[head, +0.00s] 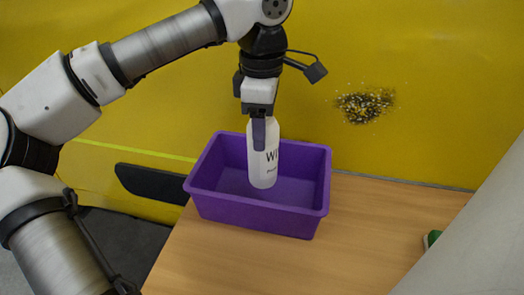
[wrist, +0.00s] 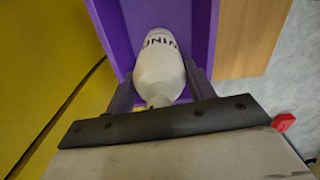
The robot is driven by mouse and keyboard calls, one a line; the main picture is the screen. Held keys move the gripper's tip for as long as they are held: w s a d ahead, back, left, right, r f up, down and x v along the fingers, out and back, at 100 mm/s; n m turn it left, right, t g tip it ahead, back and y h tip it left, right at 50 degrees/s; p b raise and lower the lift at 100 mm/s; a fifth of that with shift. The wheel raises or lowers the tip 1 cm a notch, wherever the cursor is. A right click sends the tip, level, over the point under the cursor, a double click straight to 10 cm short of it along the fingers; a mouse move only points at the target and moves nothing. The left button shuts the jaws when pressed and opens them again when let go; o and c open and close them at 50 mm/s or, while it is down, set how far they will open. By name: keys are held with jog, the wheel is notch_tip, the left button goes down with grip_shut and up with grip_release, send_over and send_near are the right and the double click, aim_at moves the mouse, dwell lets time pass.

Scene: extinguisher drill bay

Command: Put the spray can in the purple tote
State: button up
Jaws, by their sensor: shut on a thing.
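A white spray can (head: 264,168) with dark lettering is upright inside the purple tote (head: 265,217). My gripper (head: 261,133) comes down from above and is shut on the can's upper part. In the wrist view the can (wrist: 160,70) sits between the two fingers of my gripper (wrist: 158,88), with the tote (wrist: 202,25) around and beyond it. Whether the can's base touches the tote floor cannot be told. The rest of the tote shows empty.
The tote stands on a wooden table (head: 372,232) against a yellow wall (head: 420,90) with a dark speckled patch. A green object (head: 432,238) shows at the right, partly hidden by a pale surface.

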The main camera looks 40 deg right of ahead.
jog(key=shift+f, duration=3.25)
jog(key=shift+f, duration=0.2)
jog(key=o, duration=1.6)
jog(key=shift+r, duration=0.15)
notch_tip(320, 180, up, 12)
jog(key=shift+r, duration=0.1)
